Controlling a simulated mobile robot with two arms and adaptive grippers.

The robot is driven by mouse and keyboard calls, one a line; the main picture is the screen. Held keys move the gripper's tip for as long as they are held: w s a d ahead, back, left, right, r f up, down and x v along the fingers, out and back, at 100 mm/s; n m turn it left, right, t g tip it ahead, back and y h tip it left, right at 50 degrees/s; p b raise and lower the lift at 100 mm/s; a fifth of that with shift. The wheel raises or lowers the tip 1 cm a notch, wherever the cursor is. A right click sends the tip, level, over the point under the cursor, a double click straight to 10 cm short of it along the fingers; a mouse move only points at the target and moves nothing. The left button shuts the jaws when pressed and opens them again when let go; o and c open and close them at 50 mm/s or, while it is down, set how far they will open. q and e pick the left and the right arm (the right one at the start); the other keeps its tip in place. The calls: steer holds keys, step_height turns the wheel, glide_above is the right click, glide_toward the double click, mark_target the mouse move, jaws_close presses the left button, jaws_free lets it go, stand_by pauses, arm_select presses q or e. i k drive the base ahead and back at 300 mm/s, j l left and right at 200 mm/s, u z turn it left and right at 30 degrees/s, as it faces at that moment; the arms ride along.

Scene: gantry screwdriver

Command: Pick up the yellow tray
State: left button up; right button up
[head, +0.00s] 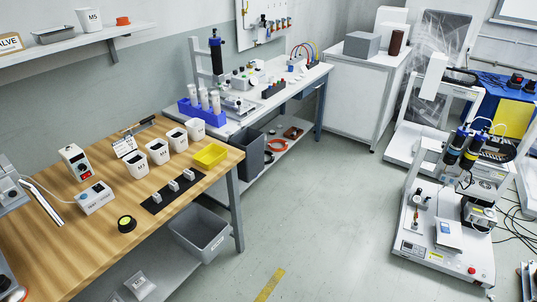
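A yellow tray (210,156) sits on the wooden workbench near its right end. It is small, with raised walls, and stands upright. Neither of my grippers shows in the head view, so I cannot see their state.
The wooden workbench (75,241) also holds several white bins (158,152), a dark strip with metal blocks (158,199) and a yellow-black button (126,224). A grey bin (200,233) is below. A gantry machine (443,240) stands at right. The middle floor (320,215) is clear.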

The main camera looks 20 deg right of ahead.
mark_target(210, 156)
steer(key=z, duration=0.2)
steer(key=i+l+u, duration=0.15)
steer(key=u, duration=0.35)
steer(key=i+l+u, duration=0.15)
steer(key=u, duration=0.35)
steer(key=l, duration=0.1)
